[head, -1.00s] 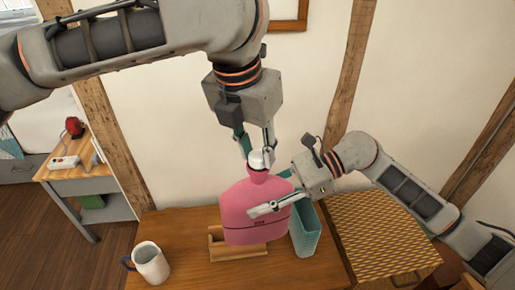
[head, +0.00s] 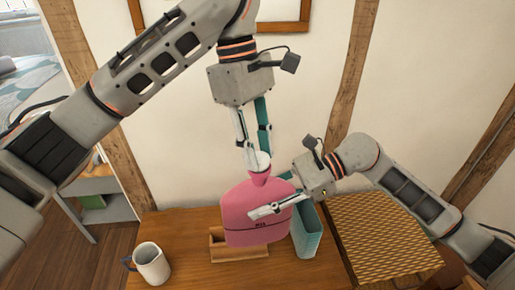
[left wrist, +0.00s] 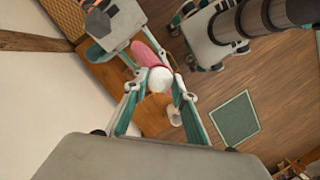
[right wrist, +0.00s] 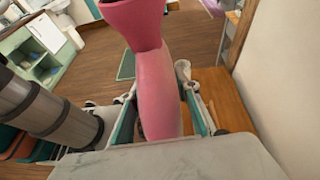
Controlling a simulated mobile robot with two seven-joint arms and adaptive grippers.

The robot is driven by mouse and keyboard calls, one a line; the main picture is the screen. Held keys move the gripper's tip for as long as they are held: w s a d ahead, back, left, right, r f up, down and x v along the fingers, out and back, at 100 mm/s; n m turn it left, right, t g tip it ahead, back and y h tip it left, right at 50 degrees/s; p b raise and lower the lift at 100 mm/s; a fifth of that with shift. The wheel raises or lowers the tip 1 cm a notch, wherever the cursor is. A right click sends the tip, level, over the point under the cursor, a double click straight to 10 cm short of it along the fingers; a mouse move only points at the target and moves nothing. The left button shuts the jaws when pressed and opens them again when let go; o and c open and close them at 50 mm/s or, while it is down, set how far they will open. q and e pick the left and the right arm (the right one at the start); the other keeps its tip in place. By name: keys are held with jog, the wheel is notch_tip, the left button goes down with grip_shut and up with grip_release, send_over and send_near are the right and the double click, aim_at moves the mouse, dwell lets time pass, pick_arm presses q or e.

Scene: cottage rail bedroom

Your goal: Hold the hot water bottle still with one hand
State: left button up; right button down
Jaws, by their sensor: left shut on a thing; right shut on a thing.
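The pink hot water bottle (head: 255,228) is upright over the wooden table, its bottom at a small wooden holder (head: 218,246). My right gripper (head: 274,200) is shut on the bottle's body from the right, one finger across its front. The right wrist view shows the bottle (right wrist: 157,90) between both fingers, its flared pink neck at the top edge. My left gripper (head: 258,157) is above the neck, pointing down, shut on the white stopper (left wrist: 159,80). Whether the stopper still touches the neck is hard to tell.
A white mug (head: 151,263) stands on the table (head: 190,225) at the left. A teal bin (head: 307,232) stands close to the bottle's right side. A woven box (head: 380,235) is further right. The wall is close behind.

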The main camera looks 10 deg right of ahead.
pick_arm(q)
jog(key=shift+m, duration=0.5)
jog(key=o, duration=0.7)
jog(key=shift+w+d+r, duration=0.1)
jog(key=shift+r, duration=2.15)
jog(key=shift+o, duration=0.7)
